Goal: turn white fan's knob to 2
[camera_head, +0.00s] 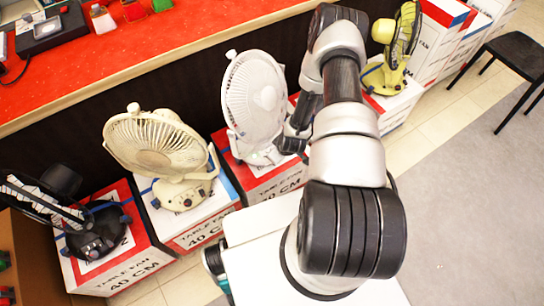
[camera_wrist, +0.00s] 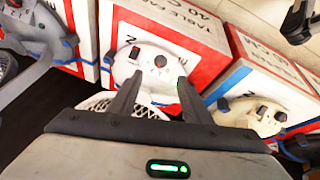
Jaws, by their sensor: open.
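The white fan (camera_head: 254,95) stands on a red and white box in the head view, tilted back. My gripper (camera_head: 292,143) is at the right of its base, partly hidden by my arm. In the wrist view the fan's round white base (camera_wrist: 147,70) lies just beyond my fingertips. It carries a dark knob (camera_wrist: 160,61) and a second dark knob (camera_wrist: 134,52) to its left. My gripper (camera_wrist: 160,78) is open and empty, its two fingers apart below the knobs in the picture. Contact with the base cannot be told. The knob's setting is too small to read.
A beige fan (camera_head: 157,150) stands left of the white fan, and a black fan (camera_head: 95,230) is farther left. A yellow fan (camera_head: 400,45) is to the right. The red counter (camera_head: 140,40) runs behind them. Open floor (camera_head: 470,200) and a black chair (camera_head: 515,55) are at right.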

